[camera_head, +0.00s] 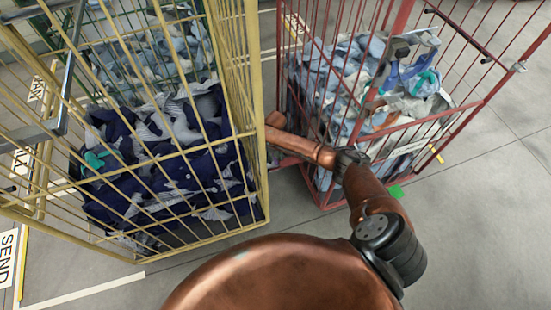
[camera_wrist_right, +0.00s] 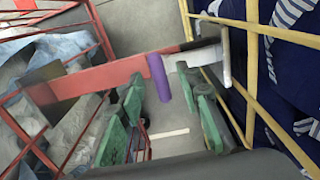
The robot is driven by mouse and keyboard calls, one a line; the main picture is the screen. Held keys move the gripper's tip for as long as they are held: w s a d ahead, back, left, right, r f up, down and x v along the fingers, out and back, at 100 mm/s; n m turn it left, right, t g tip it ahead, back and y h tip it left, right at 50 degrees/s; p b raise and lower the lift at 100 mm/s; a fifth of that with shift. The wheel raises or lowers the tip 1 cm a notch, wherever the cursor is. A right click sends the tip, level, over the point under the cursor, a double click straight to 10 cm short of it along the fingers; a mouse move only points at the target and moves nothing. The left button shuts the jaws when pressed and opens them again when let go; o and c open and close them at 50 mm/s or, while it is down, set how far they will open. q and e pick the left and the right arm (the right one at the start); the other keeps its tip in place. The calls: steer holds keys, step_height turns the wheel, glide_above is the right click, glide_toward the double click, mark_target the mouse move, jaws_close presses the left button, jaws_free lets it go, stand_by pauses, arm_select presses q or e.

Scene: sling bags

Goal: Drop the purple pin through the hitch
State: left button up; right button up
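The purple pin (camera_wrist_right: 158,78) shows in the right wrist view, tilted slightly, in front of a red bar (camera_wrist_right: 90,79). My right gripper (camera_wrist_right: 161,88) has its green fingers spread on either side of the pin, with gaps between them and it. I cannot tell whether the pin touches the bar. A pale bracket (camera_wrist_right: 224,57) at the bar's right end, beside the yellow cage, may be part of the hitch; no hole shows. In the head view my right arm reaches between the two cages and its gripper is hidden. My left gripper is out of view.
A yellow cage trolley (camera_head: 258,100) with dark blue bags stands left of my right arm. A red cage trolley (camera_head: 395,30) with light blue bags stands to its right. The gap between them is narrow. Grey floor (camera_head: 480,220) is clear at the lower right.

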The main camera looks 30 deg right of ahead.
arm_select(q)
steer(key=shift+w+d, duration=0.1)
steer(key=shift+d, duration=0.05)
arm_select(e)
step_height(320, 180, up, 11)
stand_by(0.7)
